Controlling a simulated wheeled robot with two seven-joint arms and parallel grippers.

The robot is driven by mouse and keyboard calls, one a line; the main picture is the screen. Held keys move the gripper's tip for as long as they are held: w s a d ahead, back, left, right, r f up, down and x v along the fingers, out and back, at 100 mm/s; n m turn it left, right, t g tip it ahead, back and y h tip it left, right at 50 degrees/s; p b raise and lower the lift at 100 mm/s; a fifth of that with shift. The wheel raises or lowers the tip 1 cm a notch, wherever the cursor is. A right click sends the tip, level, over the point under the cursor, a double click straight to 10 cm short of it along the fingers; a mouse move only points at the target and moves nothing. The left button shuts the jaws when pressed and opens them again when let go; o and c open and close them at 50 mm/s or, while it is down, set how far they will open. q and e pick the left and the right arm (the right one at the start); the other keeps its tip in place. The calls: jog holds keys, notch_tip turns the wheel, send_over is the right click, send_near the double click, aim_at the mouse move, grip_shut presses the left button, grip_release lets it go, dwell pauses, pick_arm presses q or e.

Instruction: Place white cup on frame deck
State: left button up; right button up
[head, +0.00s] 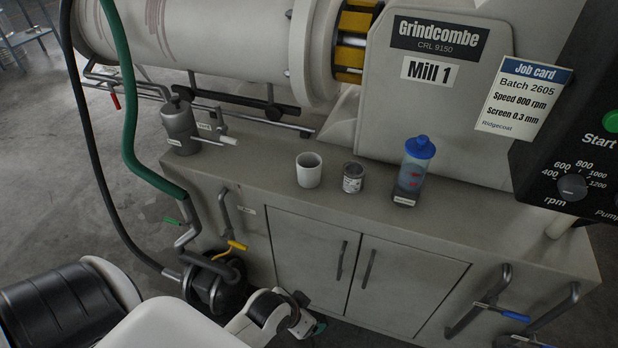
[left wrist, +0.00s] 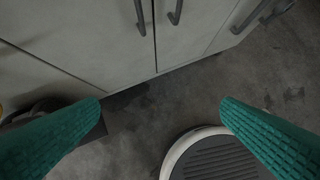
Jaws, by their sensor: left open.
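The white cup (head: 308,174) stands upright on the grey frame deck (head: 252,168) in front of the mill, left of a small labelled tin (head: 353,178). It is not in the left wrist view. My left gripper (left wrist: 162,105) is open and empty, with its two green fingers apart over the dark floor. In the head view my left arm reaches in low, in front of the cabinet and well below the deck; its gripper is mostly hidden there. My right gripper is not in view.
A blue-capped bottle (head: 411,174) stands right of the tin. A grey metal pot (head: 180,127) with a valve is at the deck's left. A green hose (head: 130,120) hangs at the left. Cabinet doors (head: 355,270) with handles face me. The deck's front strip is clear.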

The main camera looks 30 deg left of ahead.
pick_arm(q)
jog(key=w+a+r+t, duration=0.2)
jog(key=w+r+t, duration=0.2)
jog(key=w+r, duration=0.35)
jog(key=n+t+y+b, duration=0.1)
jog(key=n+t+y, duration=0.35)
jog(key=t, duration=0.35)
send_near(313, 156)
jog(key=w, duration=0.1)
jog(key=w+a+y, duration=0.1)
jog(key=shift+w+r, duration=0.2)
jog(key=shift+w, duration=0.2)
jog(key=shift+h, duration=0.25)
jog(key=shift+d+f+x, duration=0.15)
jog(key=shift+x, duration=1.4)
jog(key=shift+d+f+x, duration=0.1)
jog(key=shift+f+x, duration=0.05)
jog(key=shift+x, duration=1.4)
jog(key=c, duration=1.2)
